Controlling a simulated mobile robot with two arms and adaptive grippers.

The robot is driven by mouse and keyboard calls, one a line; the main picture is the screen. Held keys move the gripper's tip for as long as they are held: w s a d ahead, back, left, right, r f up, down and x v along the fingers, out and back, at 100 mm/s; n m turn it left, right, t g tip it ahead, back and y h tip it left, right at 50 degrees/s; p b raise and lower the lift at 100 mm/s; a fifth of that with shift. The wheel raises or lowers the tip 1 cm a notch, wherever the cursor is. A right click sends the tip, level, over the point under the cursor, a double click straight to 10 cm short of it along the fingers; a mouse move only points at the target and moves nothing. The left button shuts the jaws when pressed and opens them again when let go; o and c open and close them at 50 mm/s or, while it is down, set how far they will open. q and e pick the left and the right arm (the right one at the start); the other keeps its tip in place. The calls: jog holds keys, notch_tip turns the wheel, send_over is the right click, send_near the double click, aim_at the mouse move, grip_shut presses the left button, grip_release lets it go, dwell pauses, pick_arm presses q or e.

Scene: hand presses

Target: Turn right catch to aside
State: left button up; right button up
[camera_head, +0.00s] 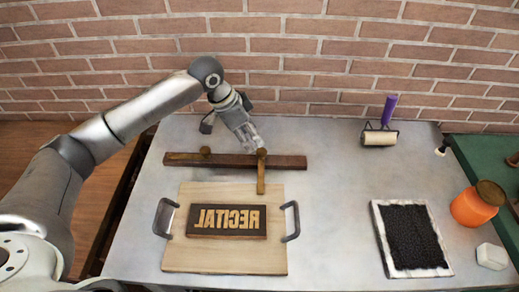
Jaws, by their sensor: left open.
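The right catch (261,178) is a brass-coloured strip under a round knob at the right part of a dark wooden bar. It points toward the front, its end reaching over the back edge of the wooden board (225,258). The left catch (184,156) lies sideways along the bar (232,161). My left gripper (256,146) is open, tilted down at the knob of the right catch from behind. I cannot tell whether its fingers touch the knob. My right gripper is out of view.
The board has two dark side handles (291,221) and carries a "RECITAL" block (227,222), lettered in reverse. A purple-handled roller (380,137), a black inked tray (386,268) and an orange jar (473,208) stand to the right. The table between board and tray is clear. A brick wall rises behind.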

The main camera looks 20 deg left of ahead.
aim_at(261, 151)
pick_arm(q)
jog(key=p+x, duration=0.1)
jog(key=x, duration=0.7)
jog(key=shift+s, duration=0.1)
jog(key=shift+c, duration=0.2)
jog(key=shift+d, duration=0.1)
grip_shut()
